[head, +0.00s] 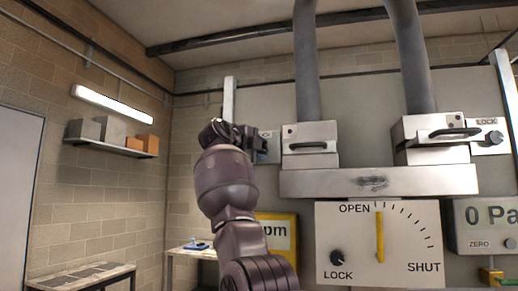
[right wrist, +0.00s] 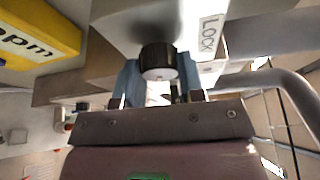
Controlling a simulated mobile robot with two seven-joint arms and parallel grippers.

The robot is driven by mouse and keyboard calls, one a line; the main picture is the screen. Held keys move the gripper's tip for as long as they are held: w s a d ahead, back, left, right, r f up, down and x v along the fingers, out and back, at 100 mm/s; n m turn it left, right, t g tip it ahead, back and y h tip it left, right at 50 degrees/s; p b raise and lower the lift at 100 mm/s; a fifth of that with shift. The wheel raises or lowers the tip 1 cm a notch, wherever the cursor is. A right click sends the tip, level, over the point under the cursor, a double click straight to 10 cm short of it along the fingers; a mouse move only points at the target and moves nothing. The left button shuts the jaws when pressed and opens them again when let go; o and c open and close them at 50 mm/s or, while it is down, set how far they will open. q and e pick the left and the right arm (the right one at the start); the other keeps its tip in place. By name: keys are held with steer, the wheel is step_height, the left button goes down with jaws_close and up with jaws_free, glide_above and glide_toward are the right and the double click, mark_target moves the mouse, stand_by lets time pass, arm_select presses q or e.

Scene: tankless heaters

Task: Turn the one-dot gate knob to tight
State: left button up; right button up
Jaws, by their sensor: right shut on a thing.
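The one-dot gate (head: 310,146) is the left grey metal box with a black handle, under a thick pipe. A small plate on it seems to bear one dot. Its lock plate (head: 271,141) sticks out on its left side. My right gripper (head: 261,146) is at that plate and hides the knob in the head view. In the right wrist view the black knob (right wrist: 158,61) sits between the two fingers of the gripper (right wrist: 159,76), shut on it, beside a LOCK label (right wrist: 209,33). The knob's exact angle cannot be told. My left gripper is out of view.
A second gate (head: 431,140) with its own LOCK knob (head: 494,137) stands to the right. Below is a dial panel (head: 340,220) marked OPEN, SHUT and LOCK, its yellow pointer (head: 380,238) upright. A yellow ppm meter (head: 283,221) is behind my arm. A pressure display (head: 488,218) is far right.

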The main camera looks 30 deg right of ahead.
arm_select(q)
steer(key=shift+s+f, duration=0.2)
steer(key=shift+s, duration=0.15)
arm_select(e)
steer(key=o, duration=0.9)
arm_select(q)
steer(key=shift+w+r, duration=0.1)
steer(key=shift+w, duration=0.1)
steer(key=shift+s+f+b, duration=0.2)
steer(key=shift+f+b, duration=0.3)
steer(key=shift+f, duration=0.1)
arm_select(e)
steer(key=v, duration=1)
steer(key=shift+s+a, duration=0.15)
steer(key=shift+a, duration=0.2)
